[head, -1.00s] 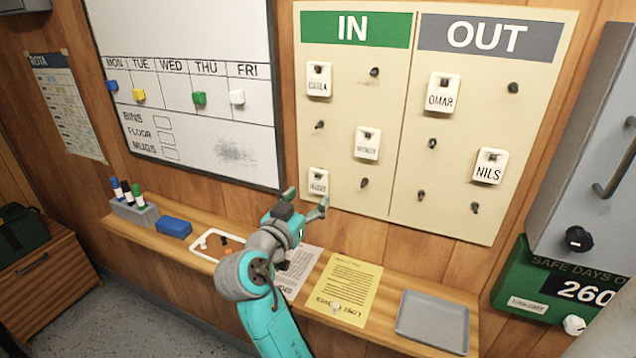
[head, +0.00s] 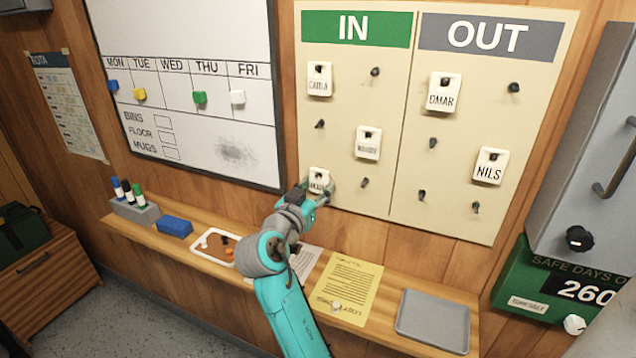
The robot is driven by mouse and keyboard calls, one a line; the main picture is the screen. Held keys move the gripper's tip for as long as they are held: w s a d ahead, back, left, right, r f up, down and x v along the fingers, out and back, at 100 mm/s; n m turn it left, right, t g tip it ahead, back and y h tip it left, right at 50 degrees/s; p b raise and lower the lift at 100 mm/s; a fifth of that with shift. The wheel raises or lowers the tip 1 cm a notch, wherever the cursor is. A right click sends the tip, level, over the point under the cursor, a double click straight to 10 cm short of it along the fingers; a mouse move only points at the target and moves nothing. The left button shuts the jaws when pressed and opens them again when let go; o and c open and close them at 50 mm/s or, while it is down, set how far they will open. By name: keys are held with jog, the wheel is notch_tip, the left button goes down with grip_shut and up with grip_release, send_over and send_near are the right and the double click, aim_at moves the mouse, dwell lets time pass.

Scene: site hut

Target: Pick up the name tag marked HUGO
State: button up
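On the IN side of the pegboard (head: 392,150), three white name tags hang on black pegs. The upper left tag (head: 320,80) and middle tag (head: 367,143) have blurred lettering. The lower left tag (head: 319,178) is partly covered by my gripper, and its name is not readable. On the OUT side hang the OMAR tag (head: 443,94) and the NILS tag (head: 489,167). I cannot make out HUGO on any tag. My gripper (head: 318,187) is open, its fingers at either side of the lower left tag. Whether they touch it is unclear.
Below the board runs a wooden ledge (head: 385,322) with a grey tray (head: 433,318), a yellow sheet (head: 346,288), a white tray of small items (head: 207,256), a blue block (head: 174,227) and a marker holder (head: 137,213). A grey cabinet (head: 590,150) stands at the right.

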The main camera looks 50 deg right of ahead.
jog(key=shift+c, duration=0.7)
jog(key=shift+r, duration=0.3)
jog(key=shift+a, duration=0.1)
jog(key=v, duration=0.6)
jog(key=shift+a, duration=0.4)
dwell(0.8)
